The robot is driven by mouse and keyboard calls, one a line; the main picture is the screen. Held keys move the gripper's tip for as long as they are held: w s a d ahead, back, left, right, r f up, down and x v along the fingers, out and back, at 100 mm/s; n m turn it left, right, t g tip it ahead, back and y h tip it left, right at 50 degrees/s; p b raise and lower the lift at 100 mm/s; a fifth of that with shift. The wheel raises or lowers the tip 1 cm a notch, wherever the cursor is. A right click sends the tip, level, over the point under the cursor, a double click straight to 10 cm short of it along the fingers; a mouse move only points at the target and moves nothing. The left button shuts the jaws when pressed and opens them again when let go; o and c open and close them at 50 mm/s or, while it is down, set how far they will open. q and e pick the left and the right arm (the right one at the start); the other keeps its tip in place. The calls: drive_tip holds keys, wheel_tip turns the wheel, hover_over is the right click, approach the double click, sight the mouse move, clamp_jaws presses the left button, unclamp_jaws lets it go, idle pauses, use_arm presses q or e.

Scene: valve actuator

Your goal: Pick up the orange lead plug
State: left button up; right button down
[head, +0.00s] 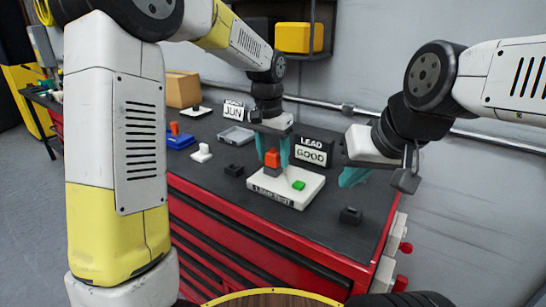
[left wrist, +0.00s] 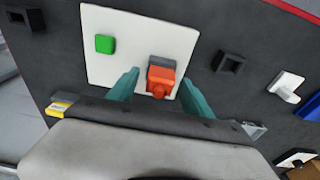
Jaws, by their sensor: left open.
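The orange lead plug (head: 272,158) sits upright in a grey socket on the white lead test board (head: 300,199). In the left wrist view the orange plug (left wrist: 160,80) lies between the two teal fingers. My left gripper (head: 272,150) is open around the plug, with a finger on each side; I cannot tell whether either touches it. My right gripper (head: 352,177) is to the right of the board, apart from it; its jaw gap is hidden. A green button (head: 298,185) is on the board.
A "LEAD GOOD" sign (head: 314,152) stands behind the board. A black block (head: 350,215) sits to the right, another dark block (head: 234,170) and a white piece (head: 202,153) to the left. A blue tray (head: 180,142) and a grey tray (head: 236,137) lie farther back. The red cabinet's front edge is near.

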use_arm(q)
drive_tip(key=shift+c, duration=0.2)
clamp_jaws()
drive_tip(key=shift+r, duration=0.15)
drive_tip(key=shift+r, duration=0.25)
wheel_tip(320, 180, up, 3)
drive_tip(key=shift+r, duration=0.1)
drive_tip(key=s+d, duration=0.3)
drive_tip(key=s, duration=0.4)
drive_tip(key=s+d+r, duration=0.1)
drive_tip(key=s+d, duration=0.2)
drive_tip(key=s, duration=0.4)
drive_tip(key=shift+s, duration=0.4)
